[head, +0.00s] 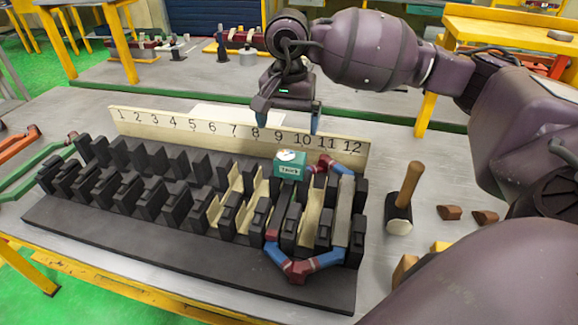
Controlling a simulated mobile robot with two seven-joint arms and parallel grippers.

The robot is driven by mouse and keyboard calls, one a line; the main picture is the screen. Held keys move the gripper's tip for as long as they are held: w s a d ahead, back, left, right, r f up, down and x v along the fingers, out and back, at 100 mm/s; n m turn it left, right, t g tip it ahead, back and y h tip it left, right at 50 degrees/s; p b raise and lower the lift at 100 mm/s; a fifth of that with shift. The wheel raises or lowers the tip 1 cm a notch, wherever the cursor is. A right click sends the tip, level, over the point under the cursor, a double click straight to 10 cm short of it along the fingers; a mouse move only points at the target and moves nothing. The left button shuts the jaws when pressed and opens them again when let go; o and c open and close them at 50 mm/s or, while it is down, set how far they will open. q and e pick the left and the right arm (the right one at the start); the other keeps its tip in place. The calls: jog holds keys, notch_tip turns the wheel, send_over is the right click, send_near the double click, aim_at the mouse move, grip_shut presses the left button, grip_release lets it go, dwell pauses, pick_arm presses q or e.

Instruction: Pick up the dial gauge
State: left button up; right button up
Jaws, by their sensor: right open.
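The dial gauge (290,166) is a small teal box with a white round dial on top and a label on its front. It sits on the black slotted stator block (190,247), in front of the numbers 9 and 10 on the pale number board (183,122). My right gripper (287,112) is above and a little behind the gauge. Its two blue-tipped fingers are spread apart with nothing between them, and they do not touch the gauge. My left gripper is not in view.
A blue and red coil (298,268) lies around the slots at the right end of the stator. A hammer (400,212) stands on its head to the right, with small brown pieces (449,212) beyond it. The number board stands close behind the gauge.

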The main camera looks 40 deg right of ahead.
send_over(290, 156)
jog(key=f, duration=0.4)
jog(key=shift+a+f, duration=0.2)
jog(key=shift+a, duration=0.05)
jog(key=shift+d+f, duration=0.15)
jog(key=shift+f, duration=1.15)
jog(key=shift+d+f, duration=0.1)
jog(key=shift+f, duration=1.2)
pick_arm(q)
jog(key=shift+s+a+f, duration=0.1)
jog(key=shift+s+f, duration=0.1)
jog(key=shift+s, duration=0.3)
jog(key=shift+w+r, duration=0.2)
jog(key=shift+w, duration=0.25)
pick_arm(e)
jog(key=c, duration=1)
